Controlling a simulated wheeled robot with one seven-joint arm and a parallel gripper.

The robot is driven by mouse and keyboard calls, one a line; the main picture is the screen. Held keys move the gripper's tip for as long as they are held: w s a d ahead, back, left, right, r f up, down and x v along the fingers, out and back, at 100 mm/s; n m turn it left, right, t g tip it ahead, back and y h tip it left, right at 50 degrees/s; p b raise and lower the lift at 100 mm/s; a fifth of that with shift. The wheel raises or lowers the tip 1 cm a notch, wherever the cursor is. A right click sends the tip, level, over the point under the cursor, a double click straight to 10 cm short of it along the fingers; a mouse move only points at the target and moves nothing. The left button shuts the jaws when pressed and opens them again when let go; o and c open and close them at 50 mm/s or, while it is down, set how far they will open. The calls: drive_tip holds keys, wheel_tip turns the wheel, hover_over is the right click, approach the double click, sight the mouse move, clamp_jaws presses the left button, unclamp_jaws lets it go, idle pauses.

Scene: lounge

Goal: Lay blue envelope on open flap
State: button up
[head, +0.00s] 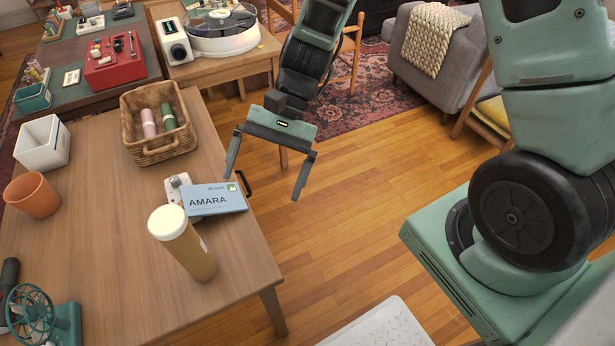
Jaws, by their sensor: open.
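The blue envelope (216,200), marked "AMARA", lies near the right edge of the wooden table. Its left end is next to a small whitish object with a round knob (178,187), partly hidden by it; I cannot tell whether they touch. My gripper (262,182) is open and empty, with its two fingers pointing down, to the right of and above the envelope, over the floor side of the table edge. A black handle (243,184) shows at the table's edge just right of the envelope. I cannot make out an open flap in this view.
A tan cylinder with a white lid (188,248) stands just in front of the envelope. A wicker basket (150,148) holds two rolls behind it. A white box (40,146), terracotta pot (33,195) and teal fan (38,318) stand at left. The table's middle is clear.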

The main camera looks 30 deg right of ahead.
drive_tip(key=s+d+r+n+t+h, duration=0.2)
drive_tip(key=s+r+n+t+h, duration=0.45)
drive_tip(key=s+n, duration=0.65)
drive_tip(key=m+g+y+b, duration=0.1)
drive_tip(key=m+y, duration=0.7)
drive_tip(key=m, duration=1.7)
approach(200, 199)
drive_tip(key=shift+b+x, duration=0.5)
drive_tip(key=shift+x, duration=3.35)
drive_tip(key=shift+w, duration=0.1)
